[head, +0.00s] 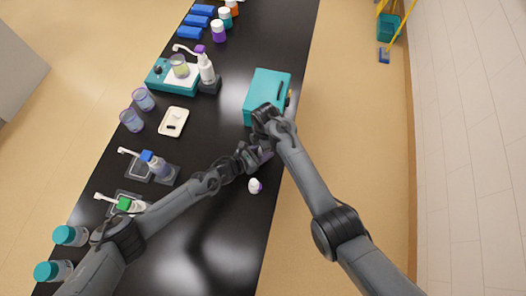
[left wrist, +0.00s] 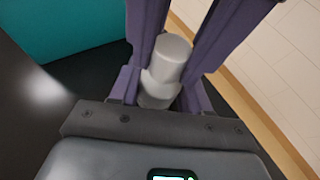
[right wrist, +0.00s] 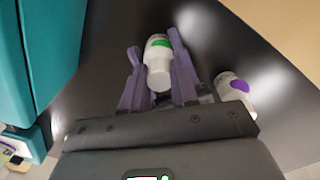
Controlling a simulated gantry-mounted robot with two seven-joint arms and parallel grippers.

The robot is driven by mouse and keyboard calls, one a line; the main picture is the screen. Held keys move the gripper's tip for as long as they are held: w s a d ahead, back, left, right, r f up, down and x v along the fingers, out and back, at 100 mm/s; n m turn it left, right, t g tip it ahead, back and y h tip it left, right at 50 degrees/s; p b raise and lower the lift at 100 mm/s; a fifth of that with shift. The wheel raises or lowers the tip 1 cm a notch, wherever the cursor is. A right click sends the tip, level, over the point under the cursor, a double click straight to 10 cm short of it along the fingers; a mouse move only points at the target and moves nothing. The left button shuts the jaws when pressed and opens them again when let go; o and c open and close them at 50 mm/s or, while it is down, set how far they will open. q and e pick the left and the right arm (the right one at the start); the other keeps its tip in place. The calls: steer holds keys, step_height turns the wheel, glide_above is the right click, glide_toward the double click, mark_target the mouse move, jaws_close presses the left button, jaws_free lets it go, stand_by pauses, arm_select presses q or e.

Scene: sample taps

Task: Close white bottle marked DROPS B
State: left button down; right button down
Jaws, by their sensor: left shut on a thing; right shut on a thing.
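In the right wrist view, a white bottle with a green mark (right wrist: 158,58) lies between the fingers of my right gripper (right wrist: 157,78), which is shut on it. In the left wrist view, my left gripper (left wrist: 178,60) is shut on a white cylindrical piece (left wrist: 170,60); a second white section (left wrist: 156,93) shows just below it, near the palm. I cannot tell cap from body there, and no lettering is readable. In the head view, both grippers meet above the bench, and the arms mostly hide the held piece.
A white bottle with a purple mark (head: 255,186) stands close by; it also shows in the right wrist view (right wrist: 237,92). A teal box (head: 267,92) stands just beyond the grippers. Pump bottles, cups and a tray (head: 173,122) occupy the left side of the black bench (head: 225,235).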

steer(key=m, duration=0.6)
steer(key=shift+m, duration=0.4)
steer(key=c, duration=0.9)
jaws_free()
steer(key=shift+o, duration=0.2)
steer(key=shift+r, duration=0.1)
steer(key=shift+r, duration=2.15)
steer(key=shift+c, duration=0.3)
